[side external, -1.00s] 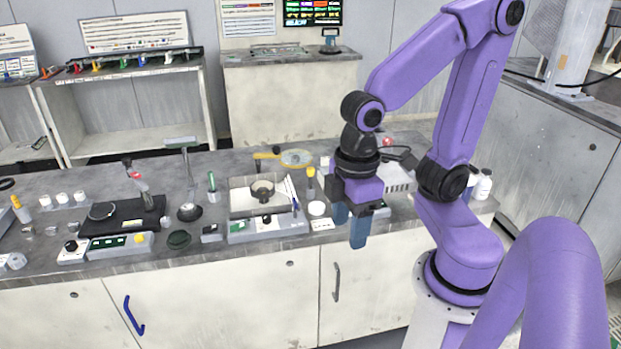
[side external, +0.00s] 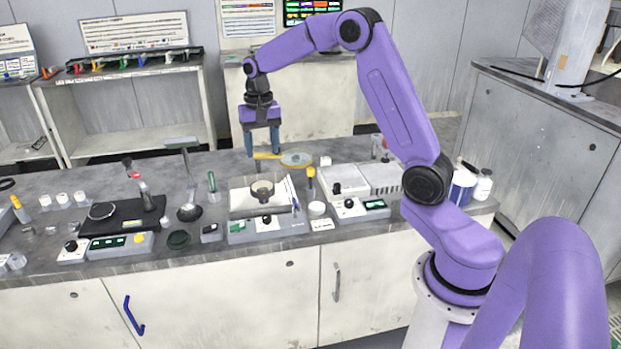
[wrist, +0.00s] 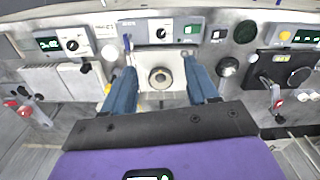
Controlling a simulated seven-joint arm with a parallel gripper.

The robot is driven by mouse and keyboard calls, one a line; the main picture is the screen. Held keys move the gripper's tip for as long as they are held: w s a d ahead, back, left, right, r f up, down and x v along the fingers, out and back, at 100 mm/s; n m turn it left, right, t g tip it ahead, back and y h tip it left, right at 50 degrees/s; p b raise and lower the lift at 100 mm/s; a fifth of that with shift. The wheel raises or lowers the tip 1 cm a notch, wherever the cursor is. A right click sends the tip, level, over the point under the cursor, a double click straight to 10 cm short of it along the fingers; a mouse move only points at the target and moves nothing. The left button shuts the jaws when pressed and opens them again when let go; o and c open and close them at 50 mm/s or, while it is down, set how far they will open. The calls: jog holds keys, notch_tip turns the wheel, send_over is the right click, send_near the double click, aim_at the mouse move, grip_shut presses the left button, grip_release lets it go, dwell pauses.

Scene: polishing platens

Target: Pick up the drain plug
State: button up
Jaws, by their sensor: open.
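I cannot tell for certain which piece is the drain plug. A small round cup-like piece (side external: 263,190) stands on a white square platen unit (side external: 240,208). In the wrist view this round piece (wrist: 160,78) shows a dark centre and lies between my fingers in the picture. A dark round disc (side external: 179,239) lies on the bench left of that unit and also shows in the wrist view (wrist: 228,67). My gripper (side external: 262,148) is open and empty, pointing down over the back of the bench, behind and above the platen unit. Its blue fingers (wrist: 160,70) are spread apart.
A yellow-handled magnifier (side external: 296,159) lies close to my fingers. A yellow-topped bottle (side external: 311,182) and another control unit (side external: 350,208) stand right of the platen.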

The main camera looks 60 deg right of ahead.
jog(key=w+d+f+m, duration=0.1)
jog(key=d+m, duration=0.2)
jog(key=d, duration=0.3)
jog(key=w+d+f+m, duration=0.2)
jog(key=d, duration=0.5)
jog(key=m, duration=0.4)
send_over(311, 176)
notch_tip(311, 176, down, 4)
jog(key=f, duration=1.1)
jog(key=shift+w+d, duration=0.2)
jog(key=shift+d, duration=0.15)
jog(key=shift+w+d+f, duration=0.1)
jog(key=shift+f, duration=1.25)
jog(key=shift+w+d+f, duration=0.1)
jog(key=shift+f, duration=1.25)
grip_shut()
